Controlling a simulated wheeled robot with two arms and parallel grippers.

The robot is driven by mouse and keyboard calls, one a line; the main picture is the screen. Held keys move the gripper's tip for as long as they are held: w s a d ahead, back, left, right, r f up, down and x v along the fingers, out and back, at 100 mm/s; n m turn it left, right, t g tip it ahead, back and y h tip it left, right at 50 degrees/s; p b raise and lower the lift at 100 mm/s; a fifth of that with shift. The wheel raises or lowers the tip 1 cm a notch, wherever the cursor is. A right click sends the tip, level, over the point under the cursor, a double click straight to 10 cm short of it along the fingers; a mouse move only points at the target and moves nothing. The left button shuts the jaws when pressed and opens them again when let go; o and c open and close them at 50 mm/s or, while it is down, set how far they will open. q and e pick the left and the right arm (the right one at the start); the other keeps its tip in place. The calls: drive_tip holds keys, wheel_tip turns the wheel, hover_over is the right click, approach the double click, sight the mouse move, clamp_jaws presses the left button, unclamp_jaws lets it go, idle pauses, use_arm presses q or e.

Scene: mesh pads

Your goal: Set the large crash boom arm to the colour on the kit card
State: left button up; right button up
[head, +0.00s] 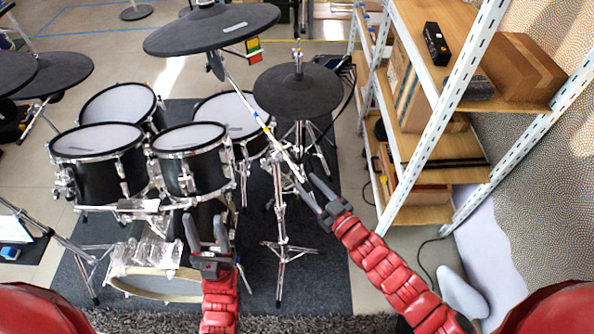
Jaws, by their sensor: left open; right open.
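The large crash cymbal (190,32) is a dark disc at the top, tilted. Its silver boom arm (243,98) slants down to the right from under the cymbal, with small blue and yellow bands along it. A small tag with green, yellow and red patches (254,50) shows beside the cymbal's right edge; I cannot tell whether it is the kit card. My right gripper (306,183) is open, its fingertips by the lower end of the boom arm; I cannot tell whether they are around it. My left gripper (206,232) is open and empty in front of the drums.
Several black drums (98,145) stand at the left on a dark mat (330,290). A smaller cymbal (298,92) stands on a tripod right of the boom arm. A metal shelf (440,135) with boxes stands at the right. A blue item (10,253) lies at the lower left.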

sight(300, 176)
drive_tip(key=x, duration=0.5)
drive_tip(key=shift+w+a+p, duration=0.25)
drive_tip(key=shift+w+p, duration=0.05)
clamp_jaws()
idle(1.1)
